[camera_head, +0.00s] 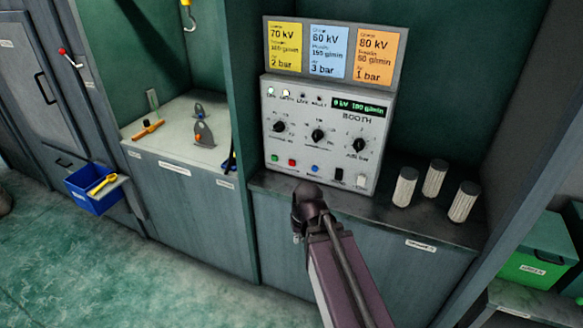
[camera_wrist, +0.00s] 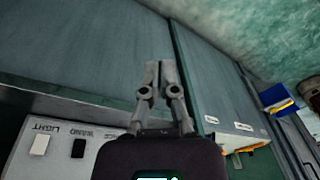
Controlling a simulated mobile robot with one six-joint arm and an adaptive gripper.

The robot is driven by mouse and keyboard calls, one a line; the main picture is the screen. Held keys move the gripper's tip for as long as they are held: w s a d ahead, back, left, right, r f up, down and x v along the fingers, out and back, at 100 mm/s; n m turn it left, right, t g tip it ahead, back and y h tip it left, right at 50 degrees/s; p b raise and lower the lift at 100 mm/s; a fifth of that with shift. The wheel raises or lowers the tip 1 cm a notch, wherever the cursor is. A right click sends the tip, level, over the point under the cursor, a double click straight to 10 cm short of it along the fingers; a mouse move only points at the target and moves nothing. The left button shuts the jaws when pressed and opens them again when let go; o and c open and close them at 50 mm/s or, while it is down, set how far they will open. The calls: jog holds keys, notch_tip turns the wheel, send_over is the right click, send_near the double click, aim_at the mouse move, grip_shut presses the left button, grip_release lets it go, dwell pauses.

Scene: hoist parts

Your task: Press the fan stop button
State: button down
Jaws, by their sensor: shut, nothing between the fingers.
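The grey control box marked BOOTH (camera_head: 325,125) stands on a counter in the head view. Along its lower front are a green button (camera_head: 275,158), a red button (camera_head: 292,162) and a blue button (camera_head: 315,168); their labels are too small to read. My gripper (camera_wrist: 161,68) is shut and empty in the wrist view, its fingertips over the plain cabinet front. In the head view, my arm's end is in front of and below the box, with the fingers mostly hidden. The wrist view shows the box's lower edge upside down; my gripper body hides part of it.
A black switch (camera_head: 339,174) and a white switch (camera_head: 361,180) sit right of the buttons. Several pale ribbed cylinders (camera_head: 434,178) stand on the counter to the right. A blue bin (camera_head: 92,188) hangs at the left. The floor is clear.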

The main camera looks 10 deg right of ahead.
aim_at(289, 163)
jog(key=w+a+f+t+y+b, duration=0.2)
jog(key=w+t+b, duration=0.15)
jog(key=w, duration=0.45)
jog(key=w+a+f+t+y+b, duration=0.1)
jog(key=w+a+f+t+b, duration=0.15)
jog(key=w+b, duration=0.4)
jog(key=w+d+r+m+t+h+b, duration=0.1)
jog(key=w+d+m+t+b, duration=0.3)
jog(key=w, duration=1.1)
jog(key=shift+r+m+t+b, duration=0.8)
jog(key=shift+t+b, duration=0.7)
jog(key=shift+t, duration=0.9)
jog(key=shift+w+d+f, duration=0.1)
jog(key=shift+w+d, duration=0.05)
jog(key=shift+w+d, duration=0.85)
jog(key=shift+w, duration=0.3)
jog(key=shift+w+d, duration=0.8)
jog(key=shift+w, duration=0.35)
jog(key=shift+w+d, duration=0.85)
jog(key=shift+w, duration=0.3)
jog(key=shift+w+d, duration=0.5)
jog(key=shift+w, duration=0.2)
jog(key=shift+s+a, duration=0.1)
jog(key=shift+s, duration=0.05)
jog(key=shift+s+a, duration=0.4)
jog(key=shift+s, duration=0.15)
jog(key=shift+s, duration=0.1)
